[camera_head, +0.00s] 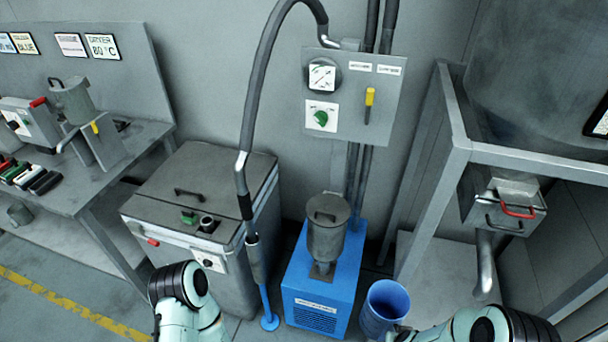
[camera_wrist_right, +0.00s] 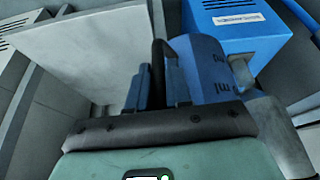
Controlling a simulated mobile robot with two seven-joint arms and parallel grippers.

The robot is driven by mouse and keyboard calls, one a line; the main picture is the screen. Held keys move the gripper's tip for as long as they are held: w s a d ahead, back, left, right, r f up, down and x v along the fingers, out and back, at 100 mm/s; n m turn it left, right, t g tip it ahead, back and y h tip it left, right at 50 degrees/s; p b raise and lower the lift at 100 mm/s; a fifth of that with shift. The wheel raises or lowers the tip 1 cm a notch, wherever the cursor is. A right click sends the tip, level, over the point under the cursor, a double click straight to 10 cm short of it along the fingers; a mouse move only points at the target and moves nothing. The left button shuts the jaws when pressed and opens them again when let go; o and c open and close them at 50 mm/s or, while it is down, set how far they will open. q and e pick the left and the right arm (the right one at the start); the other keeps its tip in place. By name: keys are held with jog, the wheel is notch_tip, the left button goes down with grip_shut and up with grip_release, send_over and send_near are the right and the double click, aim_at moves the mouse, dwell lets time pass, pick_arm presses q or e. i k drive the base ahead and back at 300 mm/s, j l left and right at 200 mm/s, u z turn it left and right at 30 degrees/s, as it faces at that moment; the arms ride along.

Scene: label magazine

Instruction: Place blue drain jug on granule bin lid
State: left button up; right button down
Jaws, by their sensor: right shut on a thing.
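The blue drain jug (camera_head: 385,308) stands open-topped to the right of the blue machine in the head view. In the right wrist view the jug (camera_wrist_right: 205,65) shows its wall with "ml" markings. My right gripper (camera_wrist_right: 160,85) is shut on the jug's dark handle, with one finger on each side. I cannot tell whether the jug touches the floor. The granule bin is the grey box at centre left; its flat lid (camera_head: 225,170) has a dark handle. My right gripper is hidden in the head view.
The blue machine (camera_head: 318,290) carries a grey lidded canister (camera_head: 328,228) between jug and bin. A hose (camera_head: 255,100) hangs down in front of the bin's right side. A grey frame (camera_head: 440,190) rises on the right. A workbench (camera_head: 110,170) stands left.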

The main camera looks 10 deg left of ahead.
aim_at(211, 176)
jog(key=j+u, duration=0.1)
jog(key=j, duration=0.45)
jog(key=j+u, duration=0.15)
jog(key=j, duration=0.35)
jog(key=j+u, duration=0.1)
jog(key=j, duration=0.45)
jog(key=j+u, duration=0.1)
jog(key=j, duration=0.45)
jog(key=i+j+u, duration=0.15)
jog(key=j, duration=0.35)
jog(key=i+j+u, duration=0.1)
jog(key=j, duration=0.45)
jog(key=i+j+u, duration=0.1)
jog(key=j, duration=0.4)
